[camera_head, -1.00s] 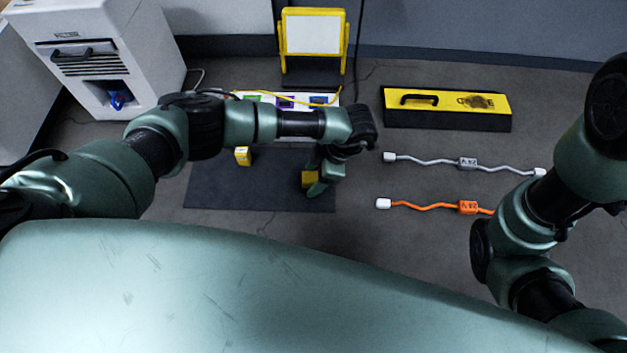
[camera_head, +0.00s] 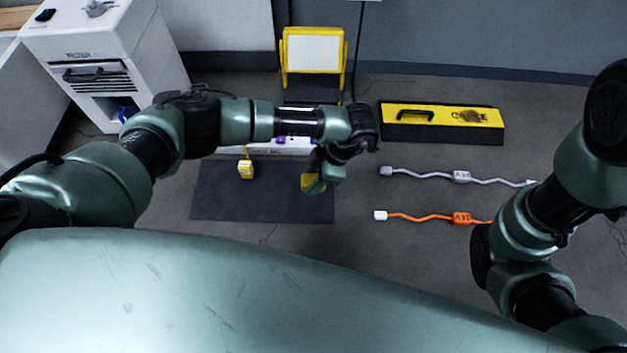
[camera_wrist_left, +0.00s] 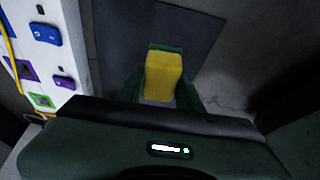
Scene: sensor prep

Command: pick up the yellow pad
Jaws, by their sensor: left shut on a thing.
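The yellow pad (camera_wrist_left: 163,76) is a small block held between the two green fingers of my left gripper (camera_wrist_left: 160,88) in the left wrist view. In the head view the left gripper (camera_head: 322,178) is over the right part of the dark mat (camera_head: 262,205), and the yellow pad (camera_head: 313,186) shows at its fingers, partly hidden by them. The gripper is shut on the pad. I cannot tell how high the pad is above the mat. The right arm shows at the right edge of the head view, but its gripper is out of view.
A white box with coloured sockets (camera_wrist_left: 48,65) stands beside the mat; a small yellow block (camera_head: 246,169) is near it. A grey cable (camera_head: 420,174), an orange cable (camera_head: 425,217) and a yellow-topped case (camera_head: 441,116) lie to the right. A yellow-framed board (camera_head: 313,53) stands behind.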

